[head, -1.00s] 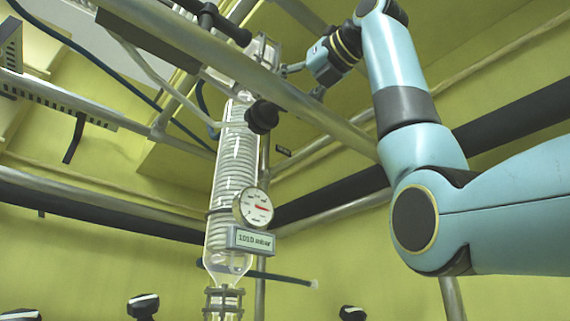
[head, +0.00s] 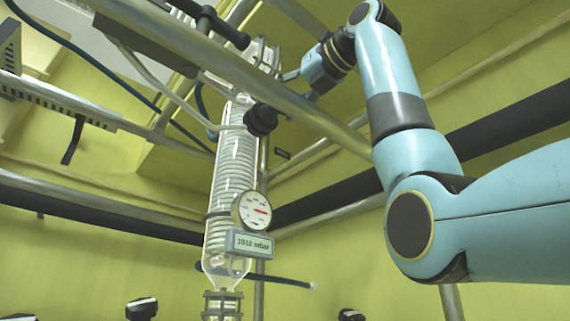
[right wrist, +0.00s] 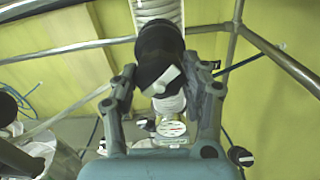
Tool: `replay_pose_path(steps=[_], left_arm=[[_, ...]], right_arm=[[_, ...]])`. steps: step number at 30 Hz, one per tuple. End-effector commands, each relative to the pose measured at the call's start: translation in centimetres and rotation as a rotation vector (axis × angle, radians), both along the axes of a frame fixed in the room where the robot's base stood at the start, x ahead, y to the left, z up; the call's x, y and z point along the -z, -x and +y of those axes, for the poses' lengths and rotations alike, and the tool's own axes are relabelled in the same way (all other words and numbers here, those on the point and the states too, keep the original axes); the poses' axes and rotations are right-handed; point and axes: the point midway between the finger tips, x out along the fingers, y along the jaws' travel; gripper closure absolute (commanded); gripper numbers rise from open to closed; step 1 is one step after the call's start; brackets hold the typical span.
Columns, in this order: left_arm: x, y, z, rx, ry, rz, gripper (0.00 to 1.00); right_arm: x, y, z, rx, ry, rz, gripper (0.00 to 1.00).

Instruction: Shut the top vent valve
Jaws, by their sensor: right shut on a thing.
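In the right wrist view the black knob (right wrist: 160,52) has a white pointer mark, tilted, and sits between the two fingers. My right gripper (right wrist: 163,75) is shut on this knob. In the head view the right gripper (head: 296,84) reaches in from the right near the knob, and its grip there is hard to make out. My left gripper is not in view.
A metal rail (head: 310,105) crosses diagonally in front of the column and close to my right gripper. A grey display box (head: 250,244) hangs under the gauge. A black T-handle (head: 212,20) is at the top. Hoses run at the upper left.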

Motion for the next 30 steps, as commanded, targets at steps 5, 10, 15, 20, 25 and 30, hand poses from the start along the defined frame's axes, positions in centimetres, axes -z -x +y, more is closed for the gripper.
replay_pose_path(steps=[5, 10, 15, 20, 25, 30], left_arm=[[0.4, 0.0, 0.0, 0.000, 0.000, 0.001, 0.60], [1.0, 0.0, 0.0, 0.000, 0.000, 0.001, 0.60], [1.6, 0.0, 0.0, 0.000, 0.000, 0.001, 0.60], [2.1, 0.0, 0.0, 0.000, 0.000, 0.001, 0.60], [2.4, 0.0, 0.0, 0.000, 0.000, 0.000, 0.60], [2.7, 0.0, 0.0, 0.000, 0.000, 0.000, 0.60]], right_arm=[[0.1, 0.0, 0.0, 0.000, -0.035, 0.025, 0.86], [0.1, 0.0, 0.0, 0.000, -0.112, 0.082, 0.86], [0.1, 0.0, 0.0, 0.000, -0.217, 0.157, 0.86], [0.1, 0.0, 0.0, 0.000, -0.313, 0.226, 0.86], [0.0, 0.0, 0.0, 0.001, -0.399, 0.289, 0.86], [0.0, 0.0, 0.0, 0.001, -0.459, 0.331, 0.86]])
